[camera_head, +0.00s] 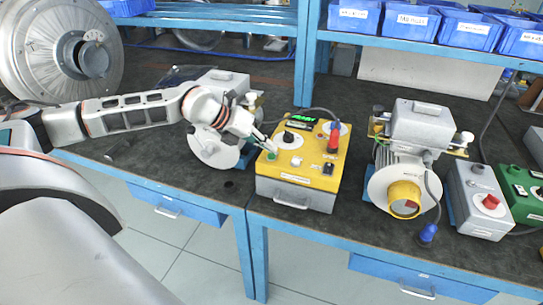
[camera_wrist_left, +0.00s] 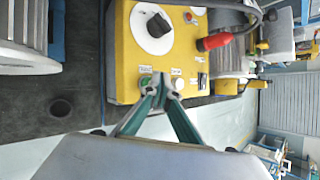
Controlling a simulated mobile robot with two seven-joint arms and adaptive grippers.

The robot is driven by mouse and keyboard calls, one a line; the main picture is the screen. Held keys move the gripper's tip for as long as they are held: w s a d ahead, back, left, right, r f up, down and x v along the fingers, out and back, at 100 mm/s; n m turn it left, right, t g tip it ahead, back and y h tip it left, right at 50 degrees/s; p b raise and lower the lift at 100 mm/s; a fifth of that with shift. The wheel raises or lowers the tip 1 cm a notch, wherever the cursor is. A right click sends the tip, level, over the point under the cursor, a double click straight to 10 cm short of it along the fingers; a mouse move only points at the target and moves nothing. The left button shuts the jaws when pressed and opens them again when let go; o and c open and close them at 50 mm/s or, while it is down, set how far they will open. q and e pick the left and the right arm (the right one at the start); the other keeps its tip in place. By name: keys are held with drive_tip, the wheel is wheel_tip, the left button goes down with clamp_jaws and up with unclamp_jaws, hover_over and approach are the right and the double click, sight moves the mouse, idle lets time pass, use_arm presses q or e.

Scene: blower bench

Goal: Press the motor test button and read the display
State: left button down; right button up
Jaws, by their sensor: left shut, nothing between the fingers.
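The yellow-topped test box (camera_head: 308,172) with a grey body stands on the bench at the middle of the head view. It also shows in the wrist view (camera_wrist_left: 122,70). A small display (camera_head: 300,117) with green figures sits at its far edge; the figures are too small to read. A green button (camera_head: 272,156) is at the box's near left corner; the wrist view shows it too (camera_wrist_left: 146,83), partly hidden by a finger. My left gripper (camera_head: 268,148) is shut and empty, its fingertips (camera_wrist_left: 160,84) at the green button. I cannot tell whether they touch it.
The box also carries a black knob (camera_head: 289,137), a red plug (camera_head: 334,136) and a black switch (camera_head: 328,168). A blower motor (camera_head: 405,165) stands to the right, and another unit (camera_head: 216,140) stands behind my left wrist. Blue bins (camera_head: 410,22) line the shelf above.

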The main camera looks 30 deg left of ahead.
use_arm(q)
drive_tip(key=shift+f, duration=0.3)
idle(0.4)
drive_tip(key=shift+f+b, duration=0.35)
drive_tip(key=shift+f, duration=0.05)
drive_tip(key=shift+r, duration=0.15)
idle(0.4)
drive_tip(key=shift+r+p, duration=0.45)
drive_tip(key=shift+r, duration=0.25)
